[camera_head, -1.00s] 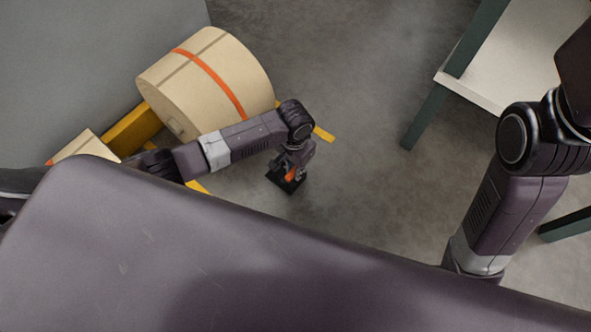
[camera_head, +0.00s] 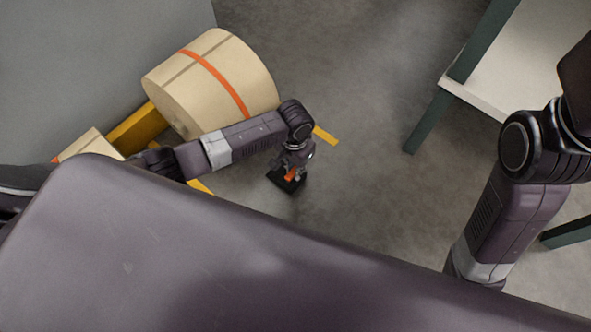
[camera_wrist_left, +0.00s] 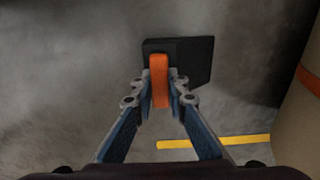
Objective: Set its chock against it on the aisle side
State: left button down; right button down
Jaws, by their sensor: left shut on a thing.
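A large tan paper roll (camera_head: 205,85) with an orange band lies on its side at the upper left in the head view. Its edge also shows at the right of the left wrist view (camera_wrist_left: 302,115). The chock (camera_head: 284,182) is black with an orange handle (camera_wrist_left: 159,80). My left gripper (camera_wrist_left: 160,98) is shut on the orange handle, and the black body (camera_wrist_left: 195,60) sits beyond the fingertips. The chock is to the right of and below the roll, apart from it. Whether it touches the floor I cannot tell. My right gripper is out of view; only its arm shows.
A yellow floor line (camera_head: 325,135) runs past the roll and under my left arm. A second tan roll (camera_head: 92,146) is partly hidden at the left. A pale table (camera_head: 520,55) with green legs stands at the upper right. Grey floor between is clear.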

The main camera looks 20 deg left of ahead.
pick_arm(q)
jog(key=shift+w+a, duration=0.15)
jog(key=shift+a, duration=0.1)
dwell(0.4)
jog(key=c, duration=1.8)
grip_release()
